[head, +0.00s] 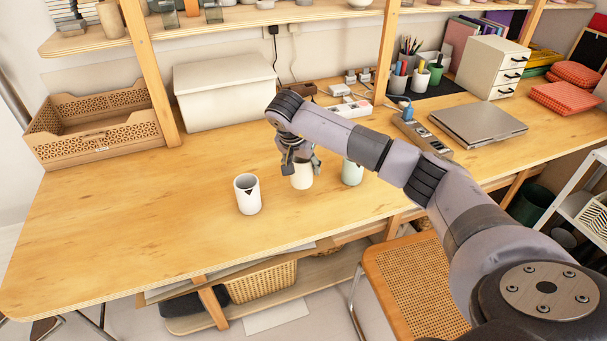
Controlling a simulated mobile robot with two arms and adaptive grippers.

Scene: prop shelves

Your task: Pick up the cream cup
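The cream cup (301,179) stands on the wooden table, in the middle of a row of three cups. My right gripper (301,166) points down over it, with fingers at both sides of its upper part. The gripper hides the cup's rim, and I cannot tell whether the fingers touch it. A white cup with a dark triangular mark (247,196) stands to the left, apart from the gripper. A pale mint cup (352,174) stands close on the right, partly hidden by my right arm. My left gripper is not in view.
Behind are a wooden crate (98,137), a white box (225,90) and a power strip (424,135). A closed laptop (478,124) lies to the right. The table's left part is clear. A cane-seat chair (415,290) stands at the front edge.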

